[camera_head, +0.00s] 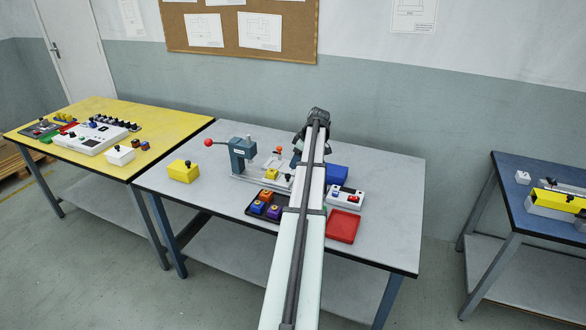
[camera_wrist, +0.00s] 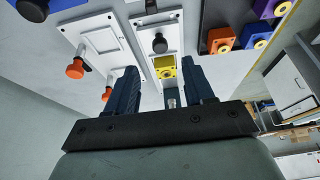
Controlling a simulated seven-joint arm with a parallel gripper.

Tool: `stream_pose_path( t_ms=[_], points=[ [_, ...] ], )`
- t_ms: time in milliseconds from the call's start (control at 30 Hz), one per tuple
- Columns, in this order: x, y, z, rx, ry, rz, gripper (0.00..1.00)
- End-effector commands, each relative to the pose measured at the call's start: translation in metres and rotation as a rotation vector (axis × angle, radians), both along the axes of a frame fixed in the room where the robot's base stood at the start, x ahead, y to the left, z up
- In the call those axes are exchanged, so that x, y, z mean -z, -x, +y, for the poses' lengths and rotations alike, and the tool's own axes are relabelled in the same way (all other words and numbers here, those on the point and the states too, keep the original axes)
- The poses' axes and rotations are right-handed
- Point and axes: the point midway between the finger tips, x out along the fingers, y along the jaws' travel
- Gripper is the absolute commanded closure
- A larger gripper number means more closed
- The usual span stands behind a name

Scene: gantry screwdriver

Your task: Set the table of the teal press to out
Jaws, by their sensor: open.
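The teal press (camera_head: 243,154) stands on the middle grey table, with a red ball on its lever at the left. A pale base extends to its right, bearing a small yellow block (camera_head: 271,174). In the wrist view, a yellow block (camera_wrist: 165,68) sits on a narrow white slide (camera_wrist: 168,45) with a black knob (camera_wrist: 160,43); I cannot tell for sure that this slide is the press's table. My gripper (camera_wrist: 160,72) is open, its fingers on either side of the yellow block in the picture, with no contact visible. My arm hides part of the area right of the press in the head view.
Orange knobs (camera_wrist: 75,69) stand beside the slide. A dark tray (camera_head: 252,211) holds orange, blue and purple blocks. A red tray (camera_head: 343,226), a blue box (camera_head: 337,175) and a white control box (camera_head: 346,197) lie right. A yellow box (camera_head: 183,171) stands left.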

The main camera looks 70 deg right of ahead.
Motion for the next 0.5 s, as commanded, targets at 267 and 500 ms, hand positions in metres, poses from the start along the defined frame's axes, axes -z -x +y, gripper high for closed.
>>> stream_pose_path(
  t_ms=[267, 500],
  points=[
    [-0.042, 0.017, 0.0, 0.0, 0.001, 0.0, 0.47],
    [-0.056, 0.023, 0.0, 0.0, 0.001, 0.0, 0.47]
  ],
)
